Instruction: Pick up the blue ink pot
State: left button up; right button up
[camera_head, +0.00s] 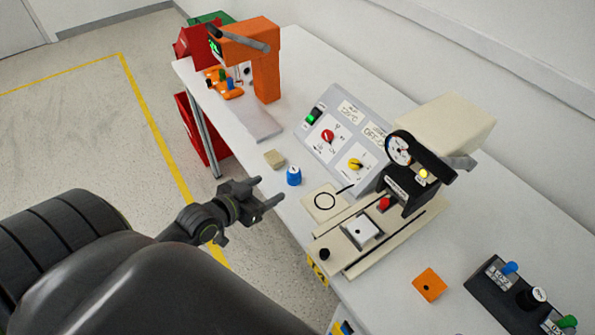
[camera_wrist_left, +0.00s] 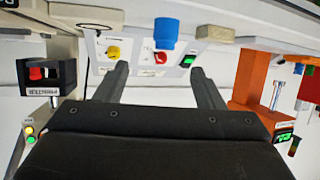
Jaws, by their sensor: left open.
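The blue ink pot (camera_head: 294,176) stands upright on the white table, near its front edge. It also shows in the left wrist view (camera_wrist_left: 166,33), at the top, ahead of the fingers and between their lines. My left gripper (camera_head: 269,191) is open and empty, its fingers pointing toward the pot from the front left. A gap remains between the fingertips and the pot. The left gripper's two dark fingers (camera_wrist_left: 160,75) are spread in the wrist view. My right gripper is not seen.
A beige block (camera_head: 275,158) lies just behind the pot. A grey control panel (camera_head: 345,137) with red and yellow knobs stands behind it. A pad-printing machine (camera_head: 385,220) is to the right, an orange press (camera_head: 262,65) at the far left. An orange square (camera_head: 429,285) lies at lower right.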

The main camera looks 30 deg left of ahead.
aim_at(297, 170)
pick_arm(q)
jog(key=x, duration=0.9)
jog(key=shift+a+r+p+x, duration=0.1)
jog(key=shift+a+p+x, duration=0.1)
jog(key=shift+x, duration=0.65)
jog(key=shift+a+r+p+x, duration=0.1)
jog(key=shift+p+x, duration=0.05)
jog(key=shift+x, duration=0.7)
jog(key=shift+a+r+p+x, duration=0.1)
jog(key=shift+p+x, duration=0.1)
jog(key=shift+x, duration=0.7)
jog(key=shift+w, duration=0.15)
jog(key=c, duration=1.1)
